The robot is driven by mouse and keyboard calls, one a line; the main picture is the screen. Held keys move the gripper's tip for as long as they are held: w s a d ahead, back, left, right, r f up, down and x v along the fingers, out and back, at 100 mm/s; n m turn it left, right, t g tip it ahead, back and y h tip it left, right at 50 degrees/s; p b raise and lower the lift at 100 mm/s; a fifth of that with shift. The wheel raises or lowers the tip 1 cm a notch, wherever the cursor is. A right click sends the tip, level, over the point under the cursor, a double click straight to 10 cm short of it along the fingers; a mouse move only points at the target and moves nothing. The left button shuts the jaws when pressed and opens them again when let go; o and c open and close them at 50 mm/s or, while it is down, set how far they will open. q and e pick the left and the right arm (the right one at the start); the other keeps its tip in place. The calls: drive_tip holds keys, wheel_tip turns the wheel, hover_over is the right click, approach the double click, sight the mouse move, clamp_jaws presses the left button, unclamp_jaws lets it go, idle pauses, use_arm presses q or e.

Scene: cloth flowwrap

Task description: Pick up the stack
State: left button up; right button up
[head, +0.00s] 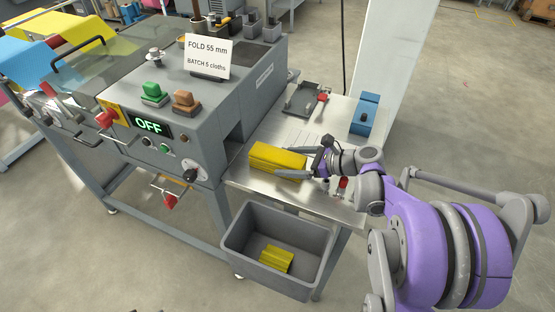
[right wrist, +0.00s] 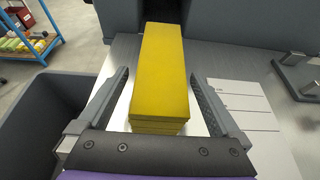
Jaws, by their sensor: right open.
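The stack of yellow folded cloths (head: 277,160) lies on the metal outfeed table (head: 240,172) in front of the machine's opening. It also shows in the right wrist view (right wrist: 161,75), its length pointing away from the gripper. My right gripper (head: 296,163) is open, with one finger on each side of the near part of the stack. In the right wrist view the fingers (right wrist: 165,92) have gaps to the stack, so it is not held. My left gripper is not in view.
A grey bin (head: 238,231) with a yellow cloth bundle (head: 276,259) stands below the table's front edge. The grey machine (head: 215,110) reads OFF and carries a sign (head: 208,57). A blue block (head: 365,112) and a bracket with a red knob (head: 305,98) are at the table's far side.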

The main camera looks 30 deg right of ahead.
drive_tip(key=shift+w+a+f, duration=0.15)
drive_tip(key=shift+w+a, duration=0.05)
drive_tip(key=c, duration=1.4)
drive_tip(key=shift+o, duration=0.2)
